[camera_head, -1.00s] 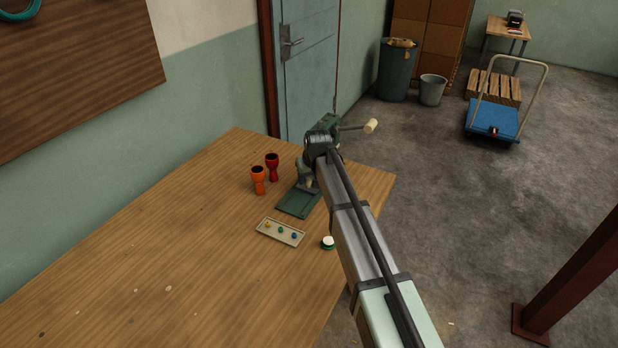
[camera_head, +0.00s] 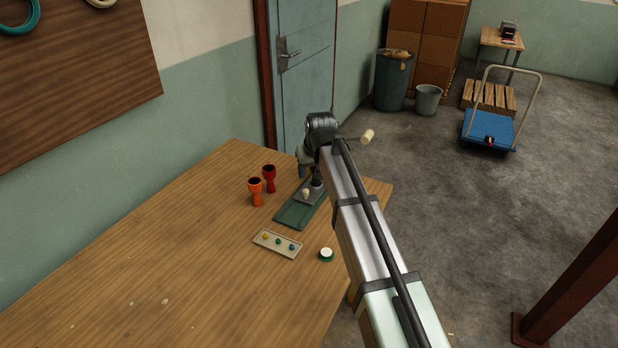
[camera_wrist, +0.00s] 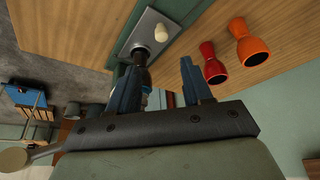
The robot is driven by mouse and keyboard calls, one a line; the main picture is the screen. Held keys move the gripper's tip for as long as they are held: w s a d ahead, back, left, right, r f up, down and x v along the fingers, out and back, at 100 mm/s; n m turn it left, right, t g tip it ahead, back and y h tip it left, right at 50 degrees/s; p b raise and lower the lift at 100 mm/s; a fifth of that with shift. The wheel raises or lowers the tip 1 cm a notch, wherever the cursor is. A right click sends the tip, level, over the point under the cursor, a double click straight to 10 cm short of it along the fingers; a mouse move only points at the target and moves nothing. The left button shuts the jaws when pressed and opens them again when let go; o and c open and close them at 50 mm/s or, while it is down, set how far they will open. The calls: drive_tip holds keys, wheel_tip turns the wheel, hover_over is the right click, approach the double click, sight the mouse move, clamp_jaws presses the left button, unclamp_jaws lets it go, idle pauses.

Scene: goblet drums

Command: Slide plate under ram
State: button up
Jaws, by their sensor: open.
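The grey plate (camera_head: 311,198) with a cream knob (camera_head: 306,193) lies on the green base (camera_head: 293,216) of the press at the table's far right corner. In the wrist view the plate (camera_wrist: 146,28) and knob (camera_wrist: 161,33) show at the top. A dark cylindrical part, seemingly the ram (camera_wrist: 140,57), stands at the plate's edge; I cannot tell whether the plate is under it. My gripper (camera_wrist: 160,64) is open, its two blue-grey fingers spread and empty, apart from the knob. My arm hides much of the press in the head view.
A red goblet drum (camera_head: 269,178) and an orange one (camera_head: 255,192) stand left of the press. A tray (camera_head: 263,247) with small coloured pieces and a round green-and-white item (camera_head: 326,254) lie in front. The table's left side (camera_head: 150,250) is mostly clear.

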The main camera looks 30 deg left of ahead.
drive_tip(key=shift+v, duration=1.1)
drive_tip(key=shift+r, duration=0.1)
wheel_tip(320, 180, up, 6)
drive_tip(key=shift+f, duration=0.1)
idle(0.3)
